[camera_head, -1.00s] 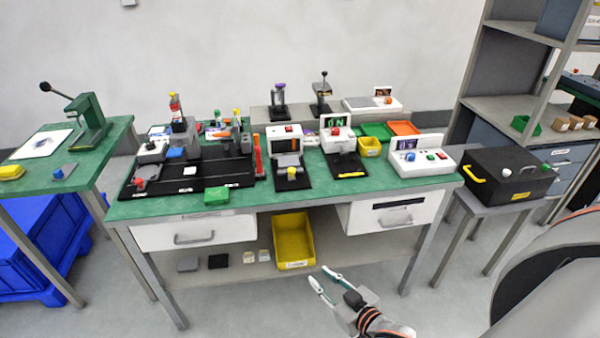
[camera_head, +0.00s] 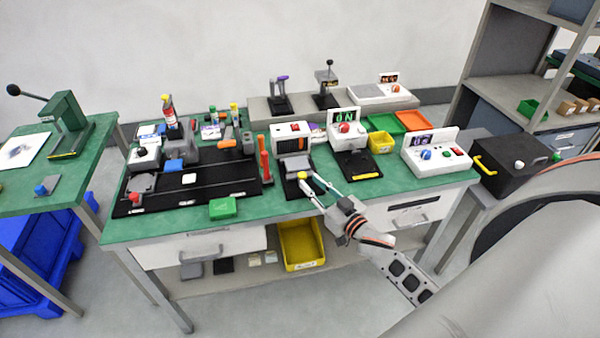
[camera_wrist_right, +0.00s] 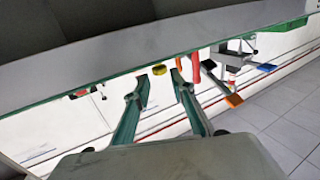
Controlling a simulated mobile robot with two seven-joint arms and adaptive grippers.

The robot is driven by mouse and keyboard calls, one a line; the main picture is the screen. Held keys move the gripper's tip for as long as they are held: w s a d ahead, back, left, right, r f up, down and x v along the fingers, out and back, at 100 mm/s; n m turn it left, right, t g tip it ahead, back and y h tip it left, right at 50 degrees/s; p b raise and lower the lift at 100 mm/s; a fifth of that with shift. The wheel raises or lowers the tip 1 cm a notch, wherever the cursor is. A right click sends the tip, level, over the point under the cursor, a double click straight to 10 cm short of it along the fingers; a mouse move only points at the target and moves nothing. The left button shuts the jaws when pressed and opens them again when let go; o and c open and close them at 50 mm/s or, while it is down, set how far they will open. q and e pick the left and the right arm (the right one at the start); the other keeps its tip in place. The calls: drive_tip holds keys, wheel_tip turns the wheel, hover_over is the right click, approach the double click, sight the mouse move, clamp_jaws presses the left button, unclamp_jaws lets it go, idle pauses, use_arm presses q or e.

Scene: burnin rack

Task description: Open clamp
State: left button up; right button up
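My right gripper (camera_head: 309,180) is open, with its two fingertips apart at the front of a small black-based fixture (camera_head: 290,188) with a grey block, near the front edge of the green bench. A small yellow knob (camera_head: 304,175) on this fixture lies by the fingertips. In the right wrist view a yellow round piece (camera_wrist_right: 158,70) shows ahead between the open fingers (camera_wrist_right: 160,88); contact cannot be told. A red upright handle (camera_head: 264,160) stands left of the fixture, and an orange-handled piece (camera_head: 227,143) further left. Which part is the clamp is not clear. My left gripper is out of view.
A white box with a red button (camera_head: 290,130) stands behind the fixture. A black-based station with a display (camera_head: 347,130) stands to the right, beside a yellow bin (camera_head: 380,142). A green box (camera_head: 222,208) lies at the front left. A yellow tray (camera_head: 301,246) sits below.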

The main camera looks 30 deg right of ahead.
sight(305, 178)
drive_tip(key=w, duration=0.5)
drive_tip(key=shift+w+a+f, duration=0.1)
drive_tip(key=shift+w+a, duration=0.15)
drive_tip(key=shift+w, duration=0.05)
clamp_jaws()
